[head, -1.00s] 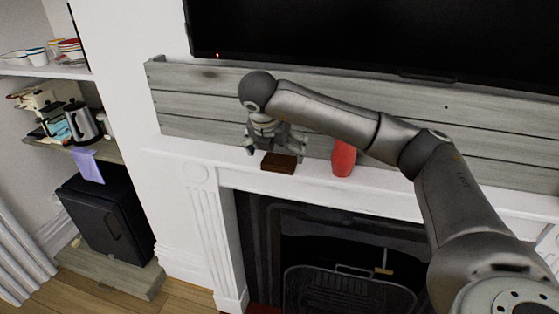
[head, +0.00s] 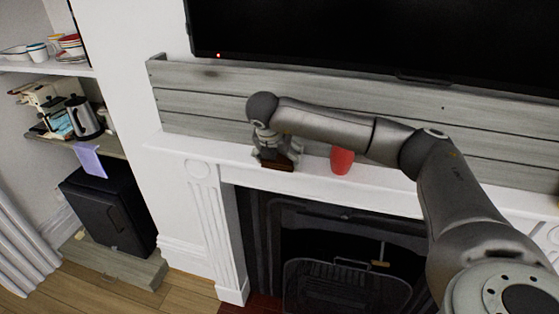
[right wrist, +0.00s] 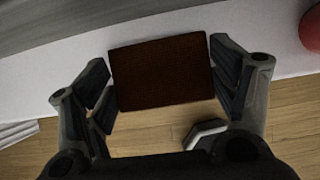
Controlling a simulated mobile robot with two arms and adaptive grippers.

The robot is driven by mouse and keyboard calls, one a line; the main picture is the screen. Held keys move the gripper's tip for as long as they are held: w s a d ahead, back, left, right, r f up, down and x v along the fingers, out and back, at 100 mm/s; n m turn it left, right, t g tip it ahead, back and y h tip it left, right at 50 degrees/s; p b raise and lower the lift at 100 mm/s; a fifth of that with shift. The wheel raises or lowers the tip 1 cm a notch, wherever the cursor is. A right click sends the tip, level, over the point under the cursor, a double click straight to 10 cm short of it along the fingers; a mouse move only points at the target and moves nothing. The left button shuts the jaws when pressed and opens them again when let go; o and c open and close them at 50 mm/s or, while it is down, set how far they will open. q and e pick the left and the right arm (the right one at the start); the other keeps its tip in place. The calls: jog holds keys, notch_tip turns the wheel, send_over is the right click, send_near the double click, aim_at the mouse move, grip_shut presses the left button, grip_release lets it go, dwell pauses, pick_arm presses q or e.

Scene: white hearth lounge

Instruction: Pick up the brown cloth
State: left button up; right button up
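The brown cloth (head: 277,165) is a small dark brown rectangle on the white mantel shelf, at its front edge. It also shows flat between the fingers in the right wrist view (right wrist: 162,74). My right gripper (head: 275,157) is down at the cloth and hides part of it in the head view. In the right wrist view its fingers (right wrist: 160,88) stand apart, one on each side of the cloth, close to its left and right edges. I cannot tell whether they touch it. My left gripper is not in view.
A red vase-like object (head: 342,160) stands on the mantel (head: 385,177), right of the cloth. Grey wood planks (head: 200,108) and a black television (head: 380,40) are behind. The fireplace (head: 330,260) opens below. Shelves with a kettle (head: 83,117) are at the left.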

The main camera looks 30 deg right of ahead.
jog(key=shift+c, duration=0.6)
jog(key=shift+r, duration=0.15)
jog(key=shift+r+b, duration=0.45)
jog(key=shift+b, duration=0.25)
jog(key=s+a+r+b, duration=0.3)
jog(key=s+a+r, duration=0.1)
jog(key=s+r, duration=0.7)
jog(key=shift+s+r, duration=0.4)
jog(key=shift+s, duration=0.85)
